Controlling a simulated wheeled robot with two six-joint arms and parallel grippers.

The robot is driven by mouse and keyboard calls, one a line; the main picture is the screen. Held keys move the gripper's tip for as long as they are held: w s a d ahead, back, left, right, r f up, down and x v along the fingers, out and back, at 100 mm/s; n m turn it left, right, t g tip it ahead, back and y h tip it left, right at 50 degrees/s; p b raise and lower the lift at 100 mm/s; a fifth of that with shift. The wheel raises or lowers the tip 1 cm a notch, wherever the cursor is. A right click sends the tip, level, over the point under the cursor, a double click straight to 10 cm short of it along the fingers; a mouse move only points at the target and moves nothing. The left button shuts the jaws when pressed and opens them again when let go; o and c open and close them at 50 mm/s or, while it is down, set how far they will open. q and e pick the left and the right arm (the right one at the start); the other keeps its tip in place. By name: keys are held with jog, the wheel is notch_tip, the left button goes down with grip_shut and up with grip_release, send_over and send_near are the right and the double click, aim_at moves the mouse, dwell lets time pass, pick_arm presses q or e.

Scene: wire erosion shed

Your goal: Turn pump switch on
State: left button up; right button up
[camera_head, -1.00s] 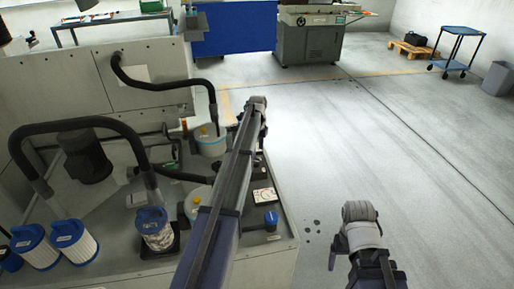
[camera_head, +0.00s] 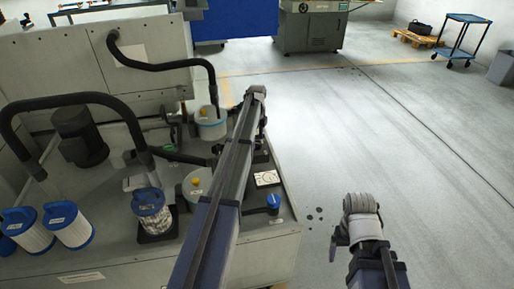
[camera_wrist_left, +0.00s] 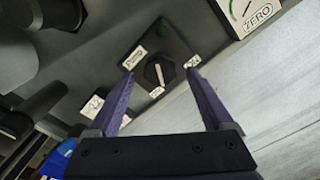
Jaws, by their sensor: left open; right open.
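The black rotary switch knob (camera_wrist_left: 160,70), with a white line on it, sits on a dark plate with small white labels around it. In the left wrist view it lies between the purple fingertips of my open left gripper (camera_wrist_left: 160,75). I cannot tell whether the fingers touch it. In the head view my left arm reaches over the machine and hides the switch and most of that gripper. My right gripper (camera_head: 341,238) is low over the floor beside the machine, partly hidden by its arm, and away from the switch.
A gauge (camera_wrist_left: 250,14) marked ZERO is near the switch. A blue-handled valve (camera_head: 273,201) stands at the machine's front right corner. Lidded pots (camera_head: 210,125), black hoses (camera_head: 90,98) and filter cartridges (camera_head: 70,227) crowd the left.

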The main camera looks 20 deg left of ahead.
pick_arm(q)
jog(key=shift+f+b, duration=0.4)
jog(key=shift+f, duration=0.4)
pick_arm(e)
jog(key=shift+f, duration=0.8)
pick_arm(q)
grip_shut()
jog(key=shift+n, duration=0.3)
jog(key=n, duration=1.1)
jog(key=shift+n, duration=0.3)
